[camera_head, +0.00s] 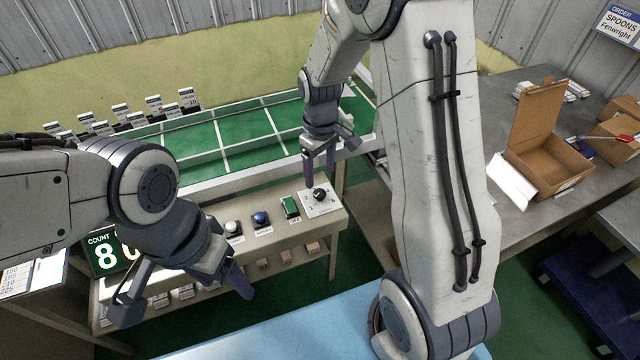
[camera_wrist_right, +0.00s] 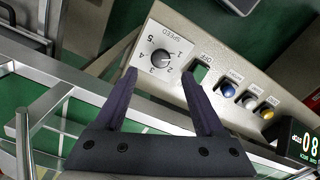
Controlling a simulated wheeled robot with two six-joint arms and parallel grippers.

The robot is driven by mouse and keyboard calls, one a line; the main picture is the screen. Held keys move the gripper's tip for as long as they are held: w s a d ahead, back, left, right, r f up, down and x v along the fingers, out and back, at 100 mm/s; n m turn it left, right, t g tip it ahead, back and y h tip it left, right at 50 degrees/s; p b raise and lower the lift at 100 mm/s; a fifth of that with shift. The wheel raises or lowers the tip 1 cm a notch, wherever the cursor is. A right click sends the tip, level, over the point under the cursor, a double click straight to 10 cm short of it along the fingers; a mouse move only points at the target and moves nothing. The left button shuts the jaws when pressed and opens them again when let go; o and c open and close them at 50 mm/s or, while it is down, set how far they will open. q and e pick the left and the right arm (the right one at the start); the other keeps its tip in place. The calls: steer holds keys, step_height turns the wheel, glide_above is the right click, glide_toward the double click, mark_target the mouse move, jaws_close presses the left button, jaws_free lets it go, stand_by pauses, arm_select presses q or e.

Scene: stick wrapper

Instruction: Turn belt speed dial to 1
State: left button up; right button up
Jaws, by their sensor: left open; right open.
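The belt speed dial (camera_head: 320,194) is a round black knob on a white plate at the right end of the control panel. In the right wrist view the dial (camera_wrist_right: 160,58) has numbers 1 to 5 around it and the word SPEED beside it; I cannot read its setting surely. My right gripper (camera_head: 319,172) is open, pointing down just behind and above the dial. In the right wrist view its fingertips (camera_wrist_right: 161,76) are spread to either side of the knob, with nothing between them. My left gripper (camera_head: 185,298) is open and empty, in front of the panel's left part.
Beside the dial are a green OFF switch (camera_head: 290,207), a blue button (camera_head: 260,217) and a white button (camera_head: 233,228). A count display (camera_head: 103,253) stands left. The green belt (camera_head: 240,140) lies behind, with a metal rail between. An open cardboard box (camera_head: 545,150) sits on the right table.

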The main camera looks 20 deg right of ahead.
step_height(320, 180, up, 4)
steer(key=shift+r, duration=0.1)
stand_by(0.5)
